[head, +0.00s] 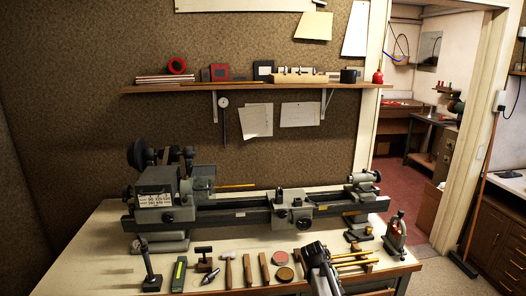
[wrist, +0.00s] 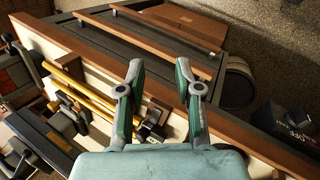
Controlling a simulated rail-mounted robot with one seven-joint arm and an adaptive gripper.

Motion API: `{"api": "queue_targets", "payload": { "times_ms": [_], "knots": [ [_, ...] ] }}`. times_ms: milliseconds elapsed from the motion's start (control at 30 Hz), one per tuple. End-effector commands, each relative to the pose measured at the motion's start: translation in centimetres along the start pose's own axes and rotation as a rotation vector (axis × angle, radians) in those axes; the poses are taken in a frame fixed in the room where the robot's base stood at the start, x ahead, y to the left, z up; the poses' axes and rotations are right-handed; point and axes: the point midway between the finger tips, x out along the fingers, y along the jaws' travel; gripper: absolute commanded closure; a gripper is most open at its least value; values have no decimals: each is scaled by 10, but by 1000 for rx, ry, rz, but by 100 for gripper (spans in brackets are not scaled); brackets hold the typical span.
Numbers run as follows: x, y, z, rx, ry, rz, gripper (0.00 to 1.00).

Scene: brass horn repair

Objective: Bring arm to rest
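My gripper (wrist: 160,88) is open in the wrist view. Its two grey-and-green fingers stand apart with nothing between them, over the bench's front edge (wrist: 205,118). In the head view my arm and gripper (head: 315,255) show at the bottom centre, in front of the lathe; the fingertips are too small to read there. Brass rods (wrist: 75,85) lie left of the fingers in the wrist view, apart from them. They also show right of my gripper in the head view (head: 352,257).
The lathe (head: 240,210) spans the back of the bench (head: 108,262). Several hand tools, including a hammer (head: 227,270), and round tins (head: 284,273) lie left of my gripper. A small clamp-like stand (head: 396,232) is at the right. The wrist view shows a round bin (wrist: 238,85) beyond the bench edge.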

Motion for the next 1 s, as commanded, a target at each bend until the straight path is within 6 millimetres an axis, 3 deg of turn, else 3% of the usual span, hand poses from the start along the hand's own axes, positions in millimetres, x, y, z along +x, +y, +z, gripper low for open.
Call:
{"api": "queue_targets", "payload": {
  "times_ms": [33, 200, 467, 500, 667, 1000],
  "knots": [
    [10, -33, 32, 40, 3, -58, 66],
    [32, -115, 92, 197, 9, -243, 66],
    [36, -212, 171, 427, -34, -476, 66],
    [56, -219, 169, 414, -56, -474, 66],
    [99, -255, 198, 389, -141, -488, 66],
    [194, -352, 294, 328, -370, -531, 66]
  ]
}}
